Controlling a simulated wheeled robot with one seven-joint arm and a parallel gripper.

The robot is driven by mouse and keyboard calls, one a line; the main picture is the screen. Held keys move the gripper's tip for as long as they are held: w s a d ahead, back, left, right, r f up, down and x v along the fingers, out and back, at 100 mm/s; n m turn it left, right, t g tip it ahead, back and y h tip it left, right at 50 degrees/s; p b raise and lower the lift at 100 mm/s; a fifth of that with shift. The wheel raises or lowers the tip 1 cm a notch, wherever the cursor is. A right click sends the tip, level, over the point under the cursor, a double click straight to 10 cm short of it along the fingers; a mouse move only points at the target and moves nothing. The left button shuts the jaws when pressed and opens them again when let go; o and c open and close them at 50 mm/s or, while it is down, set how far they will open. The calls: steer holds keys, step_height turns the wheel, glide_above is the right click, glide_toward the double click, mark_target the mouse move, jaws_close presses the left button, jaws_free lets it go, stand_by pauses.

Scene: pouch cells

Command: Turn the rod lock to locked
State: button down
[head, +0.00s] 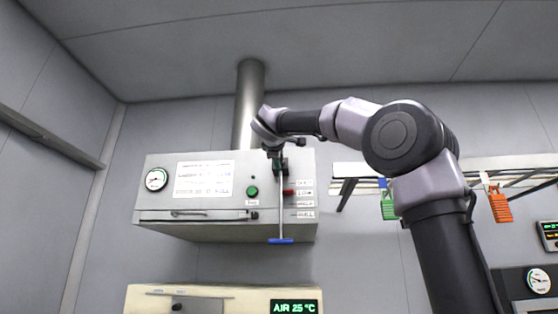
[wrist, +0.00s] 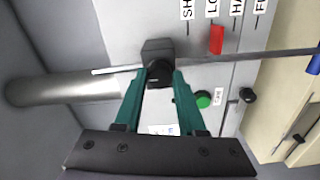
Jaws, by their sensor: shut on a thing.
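The rod lock (wrist: 157,47) is a dark block with a black round knob, set on the pale cabinet front, where the thin metal rod (wrist: 245,60) passes it. My gripper (wrist: 159,77) has its two teal fingers closed around the sides of the knob. In the head view my gripper (head: 275,155) is at the cabinet's upper right and partly covers the lock. The rod (head: 281,215) hangs upright below it and ends in a blue handle (head: 281,241). I cannot read a locked or unlocked mark on the lock.
The cabinet (head: 220,225) carries a gauge (head: 156,179), a green button (head: 252,191) and a red marker (head: 288,192) beside a column of labels. A metal duct (head: 248,95) rises behind. Green (head: 389,206) and orange (head: 500,206) padlocks hang at right.

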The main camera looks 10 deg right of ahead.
steer(key=shift+f+n, duration=0.1)
steer(key=shift+n, duration=0.3)
steer(key=c, duration=0.5)
jaws_free()
steer(key=v, duration=1)
steer(key=shift+s, duration=0.4)
steer(key=shift+a, duration=0.1)
